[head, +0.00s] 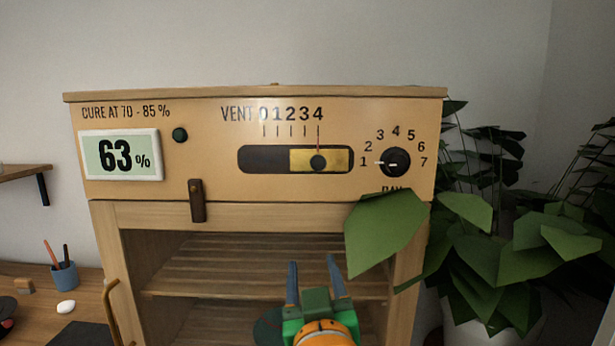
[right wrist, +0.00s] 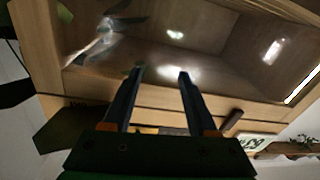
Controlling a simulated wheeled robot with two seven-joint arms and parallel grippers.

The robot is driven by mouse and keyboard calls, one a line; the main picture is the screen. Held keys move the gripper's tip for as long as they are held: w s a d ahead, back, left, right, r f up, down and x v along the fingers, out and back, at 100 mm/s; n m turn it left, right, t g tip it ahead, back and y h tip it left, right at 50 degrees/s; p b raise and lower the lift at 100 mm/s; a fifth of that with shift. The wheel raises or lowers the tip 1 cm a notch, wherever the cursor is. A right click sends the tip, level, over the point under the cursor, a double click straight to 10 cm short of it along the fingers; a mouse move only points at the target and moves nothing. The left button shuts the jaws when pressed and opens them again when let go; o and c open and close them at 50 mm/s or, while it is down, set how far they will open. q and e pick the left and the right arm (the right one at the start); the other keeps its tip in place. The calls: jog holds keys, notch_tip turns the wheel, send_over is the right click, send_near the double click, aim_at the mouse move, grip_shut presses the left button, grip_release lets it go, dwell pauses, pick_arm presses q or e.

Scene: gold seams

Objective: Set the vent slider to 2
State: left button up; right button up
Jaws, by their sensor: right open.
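The vent slider is a dark slot (head: 262,159) with a gold plate (head: 336,160) at its right part and a dark round knob (head: 318,162) on the plate. The scale above it (head: 291,115) reads 0 to 4. A thin red line above the knob lines up with the 4 mark. My right gripper (head: 312,268) is open and empty, in front of the cabinet opening and below the slider, apart from the knob. In the right wrist view its two fingers (right wrist: 160,74) are spread with nothing between the tips. My left gripper is not in view.
A dial (head: 396,162) numbered 1 to 7 sits right of the slot. A display (head: 121,155) reads 63 %. A wooden latch (head: 197,200) hangs below the panel. A plant leaf (head: 387,232) overhangs the panel's lower right corner.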

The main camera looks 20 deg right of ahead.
aim_at(317, 164)
jog(key=s+a+r+m+t+h, duration=0.1)
jog(key=s+r+t, duration=0.15)
jog(key=r, duration=0.35)
jog(key=s+r+m+t+h, duration=0.1)
jog(key=s+r+m+h, duration=0.15)
jog(key=r, duration=0.45)
jog(key=shift+n+y, duration=0.45)
jog(key=p+x, duration=0.2)
jog(key=x, duration=0.1)
jog(key=p+x, duration=0.2)
jog(key=x, duration=0.1)
jog(key=shift+w+d, duration=0.15)
jog(key=shift+d, duration=0.15)
jog(key=shift+w, duration=0.1)
jog(key=shift+a, duration=0.1)
jog(key=shift+s, duration=0.2)
grip_shut()
jog(key=shift+a+f, duration=0.1)
